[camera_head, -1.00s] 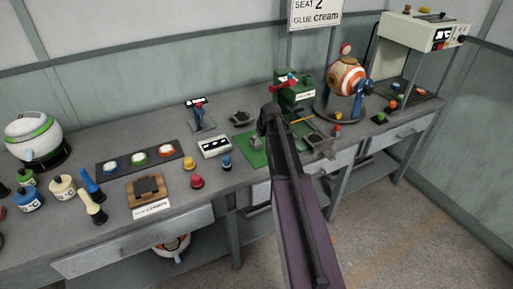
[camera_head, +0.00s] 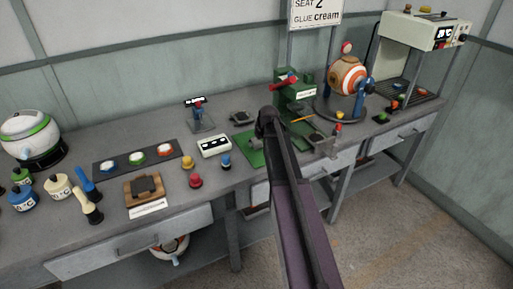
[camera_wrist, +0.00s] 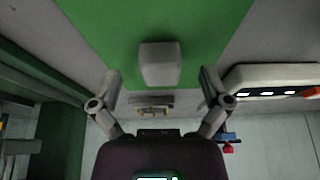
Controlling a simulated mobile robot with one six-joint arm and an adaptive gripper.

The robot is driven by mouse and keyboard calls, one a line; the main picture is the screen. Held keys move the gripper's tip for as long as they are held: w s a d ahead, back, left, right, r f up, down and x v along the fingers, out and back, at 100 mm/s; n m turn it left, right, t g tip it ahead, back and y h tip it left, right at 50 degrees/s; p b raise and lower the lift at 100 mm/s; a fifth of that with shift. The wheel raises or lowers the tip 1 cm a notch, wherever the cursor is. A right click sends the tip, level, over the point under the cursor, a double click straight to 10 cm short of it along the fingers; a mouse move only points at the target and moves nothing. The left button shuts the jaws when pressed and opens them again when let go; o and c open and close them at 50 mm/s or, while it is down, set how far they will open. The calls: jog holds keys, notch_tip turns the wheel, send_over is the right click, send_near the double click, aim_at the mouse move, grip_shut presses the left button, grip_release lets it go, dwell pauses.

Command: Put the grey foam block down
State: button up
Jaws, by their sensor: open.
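The grey foam block (camera_wrist: 160,63) lies on a green mat (camera_wrist: 110,25) in the wrist view, between and a little beyond my fingertips. My gripper (camera_wrist: 162,86) is open, with one finger on each side and a clear gap to the block on both sides. In the head view the green mat (camera_head: 252,158) shows beside my arm. There my arm hides most of the gripper, and I cannot make out the block clearly.
A white box with dark windows (camera_head: 214,146) stands left of the mat and close to one finger in the wrist view (camera_wrist: 270,80). A green press (camera_head: 293,92) stands behind the mat. Red and yellow knobs (camera_head: 195,181) stand left. The bench's front edge is near.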

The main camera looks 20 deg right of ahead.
jog(key=shift+b+x, duration=0.5)
jog(key=shift+x, duration=0.35)
jog(key=c, duration=1)
jog(key=shift+r, duration=0.25)
notch_tip(320, 180, up, 3)
jog(key=p, duration=0.3)
jog(key=shift+f, duration=0.1)
jog(key=s+a+r+p, duration=0.1)
jog(key=s+a, duration=0.1)
jog(key=s, duration=0.5)
jog(key=s+a+p, duration=0.1)
jog(key=s+a, duration=0.1)
jog(key=s, duration=0.6)
jog(key=shift+s+a+r, duration=0.15)
jog(key=shift+a+r, duration=0.15)
jog(key=shift+r, duration=0.1)
